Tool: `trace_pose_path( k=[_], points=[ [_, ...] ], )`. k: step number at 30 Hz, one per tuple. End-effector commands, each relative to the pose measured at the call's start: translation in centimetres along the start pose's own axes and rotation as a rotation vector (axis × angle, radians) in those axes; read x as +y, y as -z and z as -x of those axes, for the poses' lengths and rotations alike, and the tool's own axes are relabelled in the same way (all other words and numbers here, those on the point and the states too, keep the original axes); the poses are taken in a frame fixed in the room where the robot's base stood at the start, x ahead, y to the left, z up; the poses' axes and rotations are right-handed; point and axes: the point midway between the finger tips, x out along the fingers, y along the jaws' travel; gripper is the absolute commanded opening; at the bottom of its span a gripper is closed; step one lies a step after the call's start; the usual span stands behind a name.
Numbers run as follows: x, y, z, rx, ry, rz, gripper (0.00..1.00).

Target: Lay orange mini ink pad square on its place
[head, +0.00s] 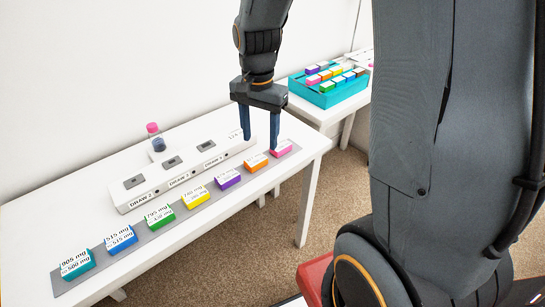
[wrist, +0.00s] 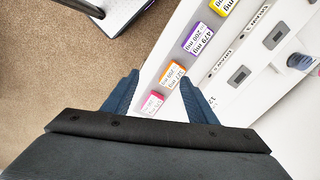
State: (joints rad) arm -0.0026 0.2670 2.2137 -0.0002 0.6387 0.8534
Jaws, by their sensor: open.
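The orange mini ink pad (head: 258,163) lies on the grey strip (head: 143,236), in the row between the purple pad (head: 228,178) and the pink pad (head: 281,148). Its white label faces up, and it looks roughly in line with the row. My gripper (head: 260,143) is open and empty, above the pink and orange end of the strip. In the wrist view the orange pad (wrist: 174,74) shows near the fingertips, towards the right one, and the pink pad (wrist: 153,103) shows between the fingers. I cannot tell the exact height of the fingers.
Several other pads, yellow (head: 195,197), green (head: 160,216), blue (head: 121,239) and teal (head: 78,264), continue along the strip. A white drawer-labelled block (head: 150,191) runs behind it. A pink-capped bottle (head: 156,138) stands at the back. A teal tray (head: 312,95) of pads sits on another table.

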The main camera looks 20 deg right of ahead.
Motion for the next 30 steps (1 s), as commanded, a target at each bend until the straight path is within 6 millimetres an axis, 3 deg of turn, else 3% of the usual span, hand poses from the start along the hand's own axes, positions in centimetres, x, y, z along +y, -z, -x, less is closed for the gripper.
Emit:
trace_pose_path(
  k=[6, 12, 30],
  points=[
    [5.5, -4.9, -0.1, 0.023, 0.016, 0.505, 0.52],
    [8.4, -7.4, -0.5, 0.039, 0.019, 0.792, 0.52],
    [9.1, -7.8, -0.6, 0.044, 0.02, 0.859, 0.52]
  ],
)
